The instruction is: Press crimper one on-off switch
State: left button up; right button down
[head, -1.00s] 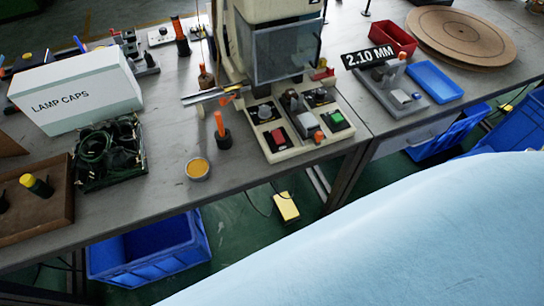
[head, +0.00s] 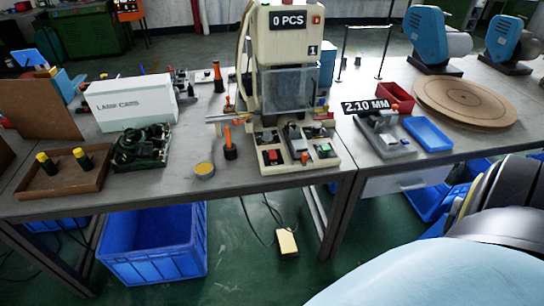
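Crimper one (head: 286,90) is a cream machine in the middle of the bench, marked "1", with a "0 PCS" display (head: 287,20) near its top. A clear guard (head: 290,92) covers its front. Its base panel (head: 285,169) carries a red switch (head: 271,157), a green switch (head: 324,150), dark knobs and an orange-topped part in the middle. A small red control (head: 316,20) sits at the upper right of the head. I cannot tell for certain which one is the on-off switch. Neither of my grippers is in view, and nothing touches the crimper.
Left on the bench are a "LAMP CAPS" box (head: 130,104), a green wire tray (head: 141,147), a brown tray (head: 62,181) and a yellow-filled cup (head: 204,170). Right are a "2.10 MM" fixture (head: 385,136) and a blue tray (head: 428,134). A yellow pedal (head: 287,243) is on the floor.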

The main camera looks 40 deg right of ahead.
aim_at(272, 153)
jog(key=z, duration=0.7)
jog(key=i, duration=0.85)
jog(key=z, duration=0.35)
